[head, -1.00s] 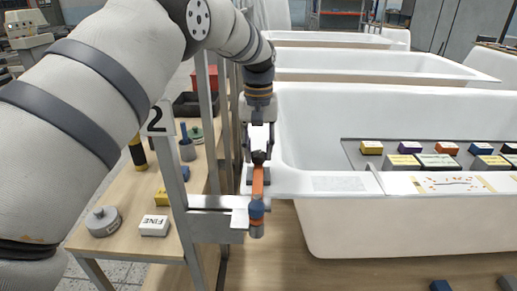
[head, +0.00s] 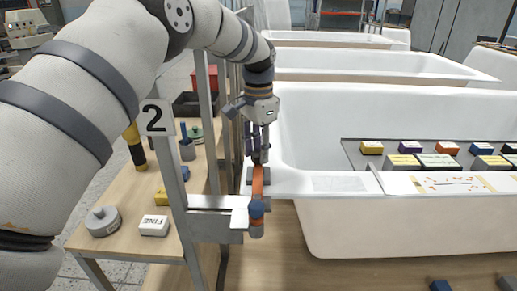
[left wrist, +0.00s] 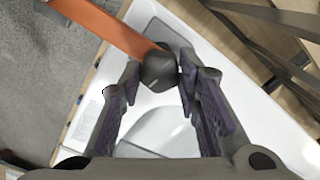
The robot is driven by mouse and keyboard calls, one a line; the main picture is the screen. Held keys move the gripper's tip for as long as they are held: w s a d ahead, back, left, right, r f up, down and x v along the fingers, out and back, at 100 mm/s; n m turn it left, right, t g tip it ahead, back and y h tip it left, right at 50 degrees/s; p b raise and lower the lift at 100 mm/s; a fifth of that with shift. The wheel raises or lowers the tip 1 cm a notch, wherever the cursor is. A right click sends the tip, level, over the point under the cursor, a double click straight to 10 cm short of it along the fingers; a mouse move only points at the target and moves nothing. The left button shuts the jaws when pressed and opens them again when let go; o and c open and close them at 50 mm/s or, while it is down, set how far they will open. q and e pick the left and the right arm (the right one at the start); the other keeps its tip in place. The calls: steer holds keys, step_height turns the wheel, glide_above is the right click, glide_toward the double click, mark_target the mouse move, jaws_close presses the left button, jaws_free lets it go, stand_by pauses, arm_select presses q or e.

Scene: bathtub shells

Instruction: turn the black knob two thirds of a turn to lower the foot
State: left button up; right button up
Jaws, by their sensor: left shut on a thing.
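The black knob (left wrist: 158,72) sits between the two fingertips of my left gripper (left wrist: 161,80) in the left wrist view, with a finger on each side. In the head view my left gripper (head: 257,148) points down and is shut on the knob, mostly hiding it. An orange bar (head: 258,180) runs from under the knob toward the front, over a dark grey block at the tub's left end. A blue-topped grey cylinder (head: 256,222) stands at the bar's front end. I cannot clearly tell the foot apart. My right gripper is not in view.
A metal frame (head: 212,203) with a "2" sign (head: 157,117) stands left of the knob. The white bathtub (head: 400,225) is on the right, with a grey tray (head: 352,152) of small blocks. A wooden bench (head: 135,215) holds loose items at left.

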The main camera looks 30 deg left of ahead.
mark_target(258, 153)
arm_select(q)
steer(key=m, duration=0.5)
steer(key=shift+f, duration=0.15)
steer(key=shift+m, duration=2.4)
steer(key=o, duration=1.1)
steer(key=shift+o, duration=0.2)
step_height(258, 153, up, 12)
